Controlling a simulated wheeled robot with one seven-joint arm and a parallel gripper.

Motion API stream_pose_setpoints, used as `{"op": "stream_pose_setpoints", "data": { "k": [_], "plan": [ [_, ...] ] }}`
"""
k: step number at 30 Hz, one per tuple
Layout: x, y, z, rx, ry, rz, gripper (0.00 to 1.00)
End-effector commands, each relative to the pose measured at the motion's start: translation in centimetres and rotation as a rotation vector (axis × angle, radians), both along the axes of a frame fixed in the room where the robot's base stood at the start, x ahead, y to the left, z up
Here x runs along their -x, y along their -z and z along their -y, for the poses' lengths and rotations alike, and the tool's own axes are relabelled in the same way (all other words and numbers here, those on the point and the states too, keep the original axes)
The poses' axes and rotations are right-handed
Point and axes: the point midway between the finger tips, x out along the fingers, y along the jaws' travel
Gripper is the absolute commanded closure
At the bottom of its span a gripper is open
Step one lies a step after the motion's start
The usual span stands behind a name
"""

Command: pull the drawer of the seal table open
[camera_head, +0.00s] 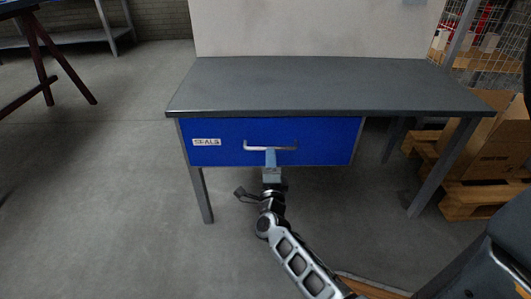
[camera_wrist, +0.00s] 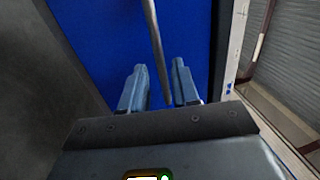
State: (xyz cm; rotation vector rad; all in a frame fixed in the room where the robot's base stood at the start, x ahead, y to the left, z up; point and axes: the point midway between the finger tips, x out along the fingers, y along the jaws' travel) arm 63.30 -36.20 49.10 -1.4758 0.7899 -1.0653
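The seal table has a dark grey top (camera_head: 320,85) and a blue drawer (camera_head: 225,130) under its left part, marked with a white "SEALS" label (camera_head: 206,142). The drawer front sits under the front edge of the top and looks closed. A grey bar handle (camera_head: 285,148) crosses the middle of the drawer front. My gripper (camera_head: 270,154) is at the handle, reaching up from below. In the wrist view the handle bar (camera_wrist: 156,45) runs between the two fingers of my gripper (camera_wrist: 160,85), with a visible gap on each side. The fingers are open around it, and the blue drawer front (camera_wrist: 110,35) lies behind.
A wooden pallet (camera_head: 475,200) with cardboard boxes (camera_head: 490,145) stands at the right, close to the table's right leg (camera_head: 445,165). A dark red trestle (camera_head: 50,60) is at the far left. The floor (camera_head: 95,190) left of the table is clear.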

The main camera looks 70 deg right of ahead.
Motion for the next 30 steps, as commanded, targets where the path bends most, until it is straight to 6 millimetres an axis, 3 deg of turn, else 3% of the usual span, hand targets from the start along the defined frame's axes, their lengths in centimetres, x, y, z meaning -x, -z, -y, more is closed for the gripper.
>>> {"op": "stream_pose_setpoints", "data": {
  "k": [9, 20, 30],
  "plan": [
    [-1.5, -0.7, 3.7, 0.0, 0.0, -0.001, 0.7],
    [-1.8, -0.9, 4.2, 0.001, -0.002, -0.002, 0.7],
    [-1.8, -0.9, 4.2, 0.001, -0.002, -0.002, 1.0]
  ]
}}
